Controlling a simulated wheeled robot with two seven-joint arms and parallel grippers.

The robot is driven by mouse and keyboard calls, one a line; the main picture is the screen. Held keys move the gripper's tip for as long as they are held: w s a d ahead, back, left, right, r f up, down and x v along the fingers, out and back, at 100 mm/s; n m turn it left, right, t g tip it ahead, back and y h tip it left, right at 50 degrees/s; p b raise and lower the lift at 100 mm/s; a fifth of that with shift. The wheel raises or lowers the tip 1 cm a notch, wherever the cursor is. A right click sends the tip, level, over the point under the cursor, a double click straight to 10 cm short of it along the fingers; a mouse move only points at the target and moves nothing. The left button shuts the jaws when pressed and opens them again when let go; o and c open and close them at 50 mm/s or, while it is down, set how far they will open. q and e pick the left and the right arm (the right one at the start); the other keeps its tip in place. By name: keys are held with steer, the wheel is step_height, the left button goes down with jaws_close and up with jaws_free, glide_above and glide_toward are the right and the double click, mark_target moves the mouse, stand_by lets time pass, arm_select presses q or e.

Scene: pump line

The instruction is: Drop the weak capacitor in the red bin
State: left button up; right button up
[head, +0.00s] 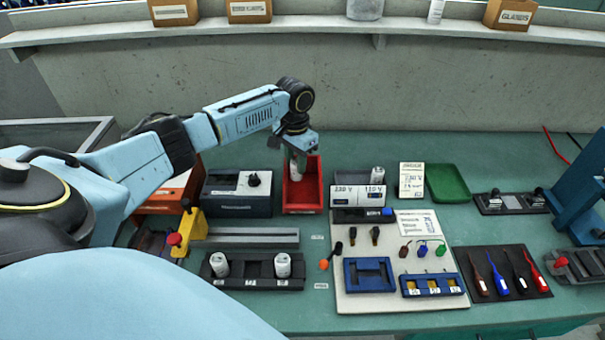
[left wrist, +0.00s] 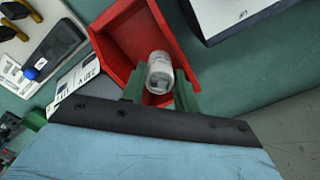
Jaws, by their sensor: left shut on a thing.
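My left gripper (head: 296,157) is over the red bin (head: 303,193), pointing down. It is shut on a white cylindrical capacitor (head: 295,172). In the left wrist view the capacitor (left wrist: 159,72) sits between the two green fingers of the gripper (left wrist: 160,88), with the red bin (left wrist: 125,38) around and below it. I cannot tell whether the capacitor touches the bin floor. Two similar white capacitors stand in a dark holder (head: 252,284) at the front: one at left (head: 219,265) and one at right (head: 282,265). My right gripper is not in view.
A dark tester box (head: 237,194) stands left of the bin, and a voltage-labelled holder (head: 357,197) stands right of it with another cylinder in it. A green tray (head: 447,183) is farther right. A pale work mat (head: 400,289) holds small parts. Screwdrivers lie on a black mat (head: 509,272).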

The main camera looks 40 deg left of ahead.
arm_select(q)
steer(key=o, duration=1)
steer(key=shift+o, duration=0.2)
step_height(320, 180, up, 14)
steer(key=p, duration=0.1)
steer(key=shift+f, duration=0.25)
